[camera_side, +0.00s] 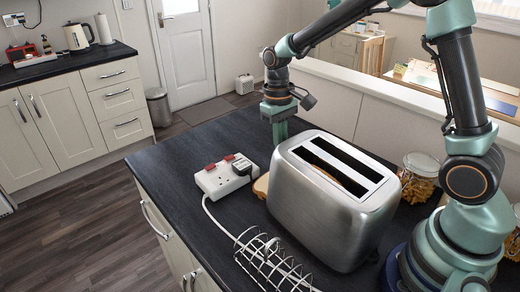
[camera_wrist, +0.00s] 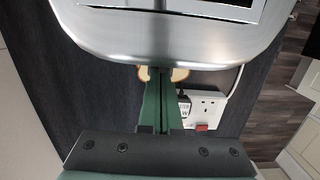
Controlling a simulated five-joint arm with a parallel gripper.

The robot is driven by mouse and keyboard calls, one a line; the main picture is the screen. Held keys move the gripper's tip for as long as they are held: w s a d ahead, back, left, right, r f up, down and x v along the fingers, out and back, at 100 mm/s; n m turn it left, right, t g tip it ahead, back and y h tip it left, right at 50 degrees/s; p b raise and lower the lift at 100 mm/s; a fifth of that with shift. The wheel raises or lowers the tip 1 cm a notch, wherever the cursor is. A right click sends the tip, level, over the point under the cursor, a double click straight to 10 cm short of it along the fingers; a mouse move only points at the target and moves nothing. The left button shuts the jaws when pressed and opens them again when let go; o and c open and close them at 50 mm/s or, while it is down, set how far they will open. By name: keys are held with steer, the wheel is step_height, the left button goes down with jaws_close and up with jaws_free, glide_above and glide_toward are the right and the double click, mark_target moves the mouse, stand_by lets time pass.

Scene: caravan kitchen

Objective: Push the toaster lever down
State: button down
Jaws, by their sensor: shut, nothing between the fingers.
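The brushed-metal toaster (camera_side: 335,222) stands on the dark counter, its two slots facing up; something brown shows in one slot. Its end also shows at the top of the wrist view (camera_wrist: 170,38). The lever cannot be made out in either view. My gripper (camera_side: 279,135) points down just beyond the far end of the toaster, its lower part close to the toaster's far top edge. In the wrist view, its green fingers (camera_wrist: 159,78) are together and empty, with their tips by the toaster's end face. Whether they touch it cannot be told.
A white socket block (camera_side: 222,176) with a black plug and red switches lies left of the toaster. A bread slice (camera_side: 261,186) lies beside it. A wire rack (camera_side: 270,262) is in front, a glass jar (camera_side: 418,177) to the right. The counter's far left is clear.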

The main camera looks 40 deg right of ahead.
steer(key=shift+s+f, duration=0.1)
steer(key=shift+f, duration=0.55)
steer(key=shift+r, duration=0.15)
steer(key=w, duration=0.1)
steer(key=w+r, duration=0.1)
steer(key=w, duration=0.1)
steer(key=shift+w, duration=0.1)
steer(key=shift+r, duration=0.1)
step_height(320, 180, up, 12)
steer(key=w, duration=0.1)
